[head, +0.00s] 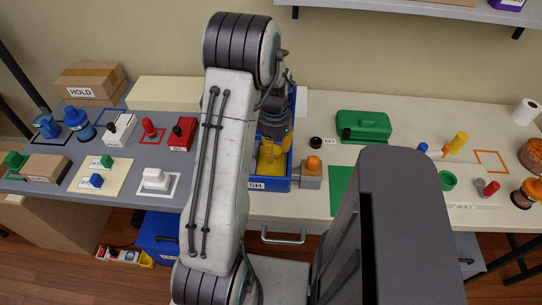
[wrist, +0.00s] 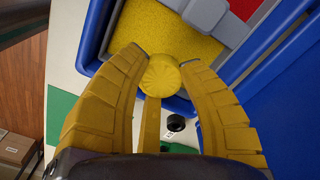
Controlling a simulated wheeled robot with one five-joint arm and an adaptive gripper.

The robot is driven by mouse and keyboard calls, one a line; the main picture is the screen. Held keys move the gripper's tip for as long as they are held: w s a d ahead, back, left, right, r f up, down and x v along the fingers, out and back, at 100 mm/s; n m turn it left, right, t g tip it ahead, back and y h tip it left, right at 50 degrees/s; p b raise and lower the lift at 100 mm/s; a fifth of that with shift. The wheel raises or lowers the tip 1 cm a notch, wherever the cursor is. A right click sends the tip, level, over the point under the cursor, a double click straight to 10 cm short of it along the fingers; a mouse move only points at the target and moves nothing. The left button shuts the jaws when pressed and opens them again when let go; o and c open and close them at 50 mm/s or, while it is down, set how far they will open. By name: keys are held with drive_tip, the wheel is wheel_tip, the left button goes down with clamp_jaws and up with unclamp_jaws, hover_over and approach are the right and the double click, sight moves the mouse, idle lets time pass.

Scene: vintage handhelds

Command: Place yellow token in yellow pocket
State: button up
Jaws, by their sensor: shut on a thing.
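The yellow pocket (wrist: 205,32) is a yellow-floored compartment of a blue-walled tray, seen beyond the token. The token overlaps the pocket's near edge in this view; I cannot tell its height above it. My arm hides much of the tray.
Red and grey areas border the yellow pocket in the wrist view. An orange-topped grey block (head: 312,170) stands just right of the tray. A black knob (head: 316,142) and a green box (head: 363,127) are farther right. Several coloured blocks stand left of my arm.

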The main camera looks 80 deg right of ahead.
drive_tip(key=shift+w+d+f, duration=0.1)
drive_tip(key=shift+w+f, duration=0.3)
drive_tip(key=shift+w, duration=0.1)
drive_tip(key=shift+f+p, duration=0.35)
drive_tip(key=shift+f, duration=1.5)
drive_tip(key=shift+f, duration=0.1)
drive_tip(key=shift+f, duration=0.1)
drive_tip(key=o, duration=0.5)
drive_tip(key=shift+r, duration=0.2)
